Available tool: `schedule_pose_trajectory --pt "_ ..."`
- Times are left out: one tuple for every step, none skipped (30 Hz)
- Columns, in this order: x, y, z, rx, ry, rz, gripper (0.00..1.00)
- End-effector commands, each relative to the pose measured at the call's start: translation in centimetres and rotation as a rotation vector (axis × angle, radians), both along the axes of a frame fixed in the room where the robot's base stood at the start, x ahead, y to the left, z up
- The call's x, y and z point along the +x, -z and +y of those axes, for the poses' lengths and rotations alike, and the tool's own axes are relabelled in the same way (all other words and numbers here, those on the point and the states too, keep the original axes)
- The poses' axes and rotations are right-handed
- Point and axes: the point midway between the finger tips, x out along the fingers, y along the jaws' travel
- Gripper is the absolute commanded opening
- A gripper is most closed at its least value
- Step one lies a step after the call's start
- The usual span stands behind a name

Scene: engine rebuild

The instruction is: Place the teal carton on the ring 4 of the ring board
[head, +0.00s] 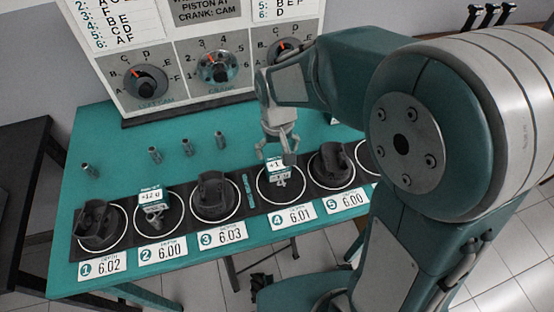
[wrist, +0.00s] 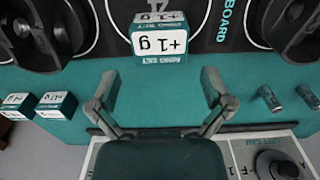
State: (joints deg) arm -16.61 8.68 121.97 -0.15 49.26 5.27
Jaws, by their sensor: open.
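The teal carton (head: 274,164) has a white label reading "+1 g". It stands upright on the far part of ring 4 (head: 281,202) of the ring board (head: 250,200), apparently within the white circle. It also shows in the wrist view (wrist: 159,40), top centre, with the ring's arc on both sides. My gripper (head: 277,156) is open, its fingers just behind and above the carton in the head view. In the wrist view, the gripper (wrist: 160,88) has its fingers spread and empty, with the carton beyond their tips. Whether any finger touches it cannot be told.
Dark pistons stand on rings 1 (head: 98,222), 3 (head: 213,192) and 5 (head: 331,163). Another carton (head: 151,196) is on ring 2. Several small metal pins (head: 155,155) stand behind the board. Two more cartons (wrist: 55,104) show in the wrist view. A dial panel (head: 160,75) rises behind.

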Motion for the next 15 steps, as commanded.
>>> schedule_pose_trajectory --pt "0.0 -1.2 0.0 0.002 0.0 -0.006 1.0" --pt "0.1 -1.8 0.0 0.002 0.0 -0.005 1.0" --pt "0.1 -2.6 0.0 0.002 0.0 -0.004 1.0" --pt "0.0 -3.2 0.0 0.002 0.0 -0.005 1.0" --pt "0.0 -3.8 0.0 0.001 0.0 -0.003 1.0" --pt "0.0 -4.4 0.0 0.001 0.0 -0.003 1.0" --pt "0.0 -4.9 0.0 0.0 0.0 -0.002 1.0" --pt "0.0 -5.3 0.0 0.001 0.0 -0.003 1.0" --pt "0.0 -5.7 0.0 0.0 0.0 -0.001 1.0" --pt "0.0 -6.0 0.0 0.0 0.0 -0.001 1.0" --pt "0.0 -6.2 0.0 0.0 0.0 -0.001 1.0" --pt "0.0 -6.5 0.0 0.0 0.0 0.001 1.0" --pt "0.0 -6.6 0.0 0.0 0.0 0.002 1.0" --pt "-0.1 -6.7 0.0 0.0 0.0 0.002 1.0" --pt "-0.1 -6.7 0.0 0.0 0.0 0.002 1.0"
